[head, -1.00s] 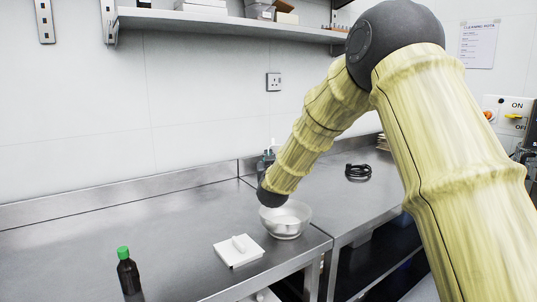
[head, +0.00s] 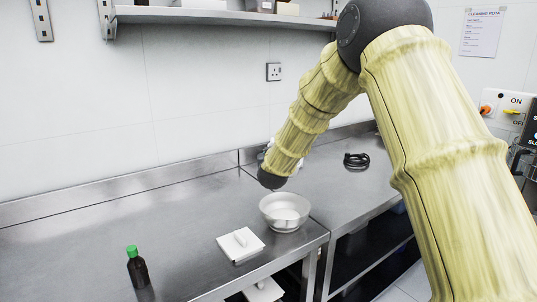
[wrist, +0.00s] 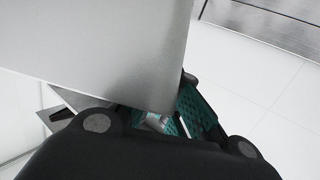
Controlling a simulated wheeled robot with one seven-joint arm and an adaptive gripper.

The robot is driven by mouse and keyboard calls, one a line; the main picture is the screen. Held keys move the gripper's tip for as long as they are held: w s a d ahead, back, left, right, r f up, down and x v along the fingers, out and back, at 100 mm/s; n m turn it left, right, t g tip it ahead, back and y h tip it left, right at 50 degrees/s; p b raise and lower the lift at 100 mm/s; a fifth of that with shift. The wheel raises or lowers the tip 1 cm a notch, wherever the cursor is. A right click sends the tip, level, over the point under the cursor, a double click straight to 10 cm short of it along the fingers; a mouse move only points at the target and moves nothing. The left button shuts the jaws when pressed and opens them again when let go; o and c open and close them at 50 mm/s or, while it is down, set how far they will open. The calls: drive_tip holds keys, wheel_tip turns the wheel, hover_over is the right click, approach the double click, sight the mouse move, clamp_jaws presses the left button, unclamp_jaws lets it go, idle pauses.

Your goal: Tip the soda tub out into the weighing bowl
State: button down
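A shiny metal weighing bowl (head: 284,213) stands on the steel bench by its front right corner. A pale patch shows inside it; I cannot tell whether this is powder or reflection. My wrist is behind and just left of the bowl in the head view, and my arm hides most of the gripper there. In the wrist view my gripper (wrist: 172,118) shows teal finger pads. A large plain light-grey panel, seemingly the side of the soda tub (wrist: 110,50), lies against them and covers much of the picture. The tub's mouth and contents are hidden.
A white square scale or tray (head: 240,246) with a small white object on it sits left of the bowl. A dark bottle with a green cap (head: 137,268) stands further left.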

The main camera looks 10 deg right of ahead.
drive_tip(key=shift+r+g+p, duration=0.25)
drive_tip(key=shift+g+p, duration=0.05)
drive_tip(key=shift+p, duration=0.7)
drive_tip(key=shift+f+g+p, duration=0.1)
drive_tip(key=shift+g+p, duration=0.2)
drive_tip(key=shift+p, duration=0.6)
drive_tip(key=g+p, duration=0.1)
drive_tip(key=p, duration=0.1)
drive_tip(key=shift+f+p, duration=0.2)
drive_tip(key=shift+p, duration=0.15)
drive_tip(key=p, duration=0.2)
drive_tip(key=g+p, duration=0.1)
drive_tip(key=p, duration=0.1)
drive_tip(key=shift+w+f+y+p, duration=0.1)
drive_tip(key=shift+f+y+p, duration=0.2)
drive_tip(key=shift+y, duration=0.1)
drive_tip(key=shift+f+g+p, duration=0.3)
drive_tip(key=shift+g, duration=0.1)
drive_tip(key=shift+r+p, duration=0.2)
drive_tip(key=shift+p, duration=0.85)
drive_tip(key=f+g+p, duration=0.1)
drive_tip(key=p, duration=0.3)
drive_tip(key=shift+g, duration=0.4)
drive_tip(key=shift+s+f+y+p, duration=0.2)
drive_tip(key=shift+f+y+p, duration=0.1)
drive_tip(key=shift+p, duration=0.1)
